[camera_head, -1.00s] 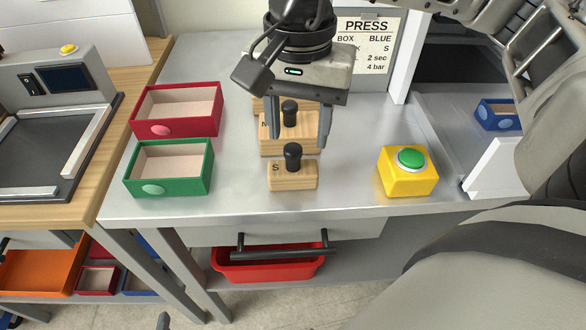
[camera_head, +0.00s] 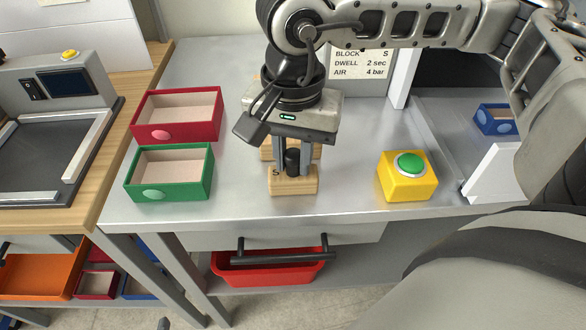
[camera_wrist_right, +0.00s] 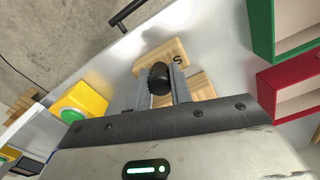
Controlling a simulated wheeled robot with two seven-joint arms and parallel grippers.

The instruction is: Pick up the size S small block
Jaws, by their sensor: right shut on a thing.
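The size S small block (camera_head: 293,184) is a light wooden block marked S with a black knob (camera_head: 293,163) on top. It stands upright on the metal table near the front edge. My right gripper (camera_head: 294,166) is above it, its fingers on either side of the knob and shut on it. In the right wrist view the block (camera_wrist_right: 174,50) lies beyond the fingertips, and the gripper (camera_wrist_right: 158,86) has the knob between its fingers. Another wooden block (camera_head: 268,153) is just behind, mostly hidden by my gripper. My left gripper is not in view.
A green open box (camera_head: 168,190) and a red open box (camera_head: 176,134) stand to the left. A yellow box with a green button (camera_head: 406,187) is to the right. The press sign (camera_head: 364,66) is behind. A drawer handle (camera_head: 283,258) and a red bin (camera_head: 265,273) are below the table edge.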

